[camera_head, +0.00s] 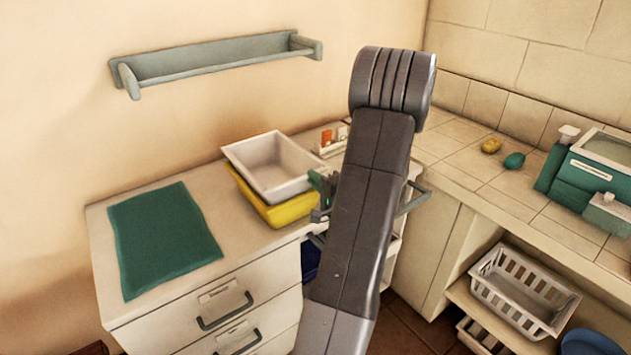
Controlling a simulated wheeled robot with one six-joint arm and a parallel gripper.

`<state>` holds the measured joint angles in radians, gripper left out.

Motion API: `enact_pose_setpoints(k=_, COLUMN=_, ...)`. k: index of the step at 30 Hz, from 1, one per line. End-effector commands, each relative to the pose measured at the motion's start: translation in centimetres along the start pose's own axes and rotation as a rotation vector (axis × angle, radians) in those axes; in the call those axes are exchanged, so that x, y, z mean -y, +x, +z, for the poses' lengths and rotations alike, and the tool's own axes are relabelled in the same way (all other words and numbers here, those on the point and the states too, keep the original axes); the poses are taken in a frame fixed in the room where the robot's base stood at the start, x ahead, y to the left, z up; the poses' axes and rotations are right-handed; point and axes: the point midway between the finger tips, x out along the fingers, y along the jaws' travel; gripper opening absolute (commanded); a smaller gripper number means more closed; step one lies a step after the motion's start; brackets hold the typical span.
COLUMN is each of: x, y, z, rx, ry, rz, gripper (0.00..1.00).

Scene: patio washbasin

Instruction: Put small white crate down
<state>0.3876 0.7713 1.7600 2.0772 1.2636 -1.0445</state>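The small white crate (272,166) is an empty, open-topped tub at the left of my arm. It is in or just over a yellow tub (287,209) on the white counter; I cannot tell whether it rests on it. My gripper (321,187) is at the crate's right rim, with green finger parts against its corner. It looks shut on that rim, though my grey arm hides much of it.
A green mat (163,238) lies on the counter's left part, clear of objects. A grey rail (215,62) is on the wall above. Small items (331,140) stand behind the crate. On the right are a tiled counter (510,200) and a slotted white basket (520,291) on a lower shelf.

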Motion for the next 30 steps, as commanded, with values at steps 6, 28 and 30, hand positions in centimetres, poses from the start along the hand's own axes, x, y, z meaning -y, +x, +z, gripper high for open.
enact_pose_setpoints(k=6, x=0.0, y=0.0, z=0.0, rx=0.000, ry=0.000, rz=0.000, gripper=0.32)
enact_pose_setpoints(k=28, x=0.9, y=-6.4, z=-0.2, rx=-0.006, ry=-0.001, rz=-0.002, gripper=0.32)
enact_pose_setpoints(k=30, x=0.9, y=-7.8, z=-0.1, rx=-0.005, ry=-0.001, rz=-0.001, gripper=0.32)
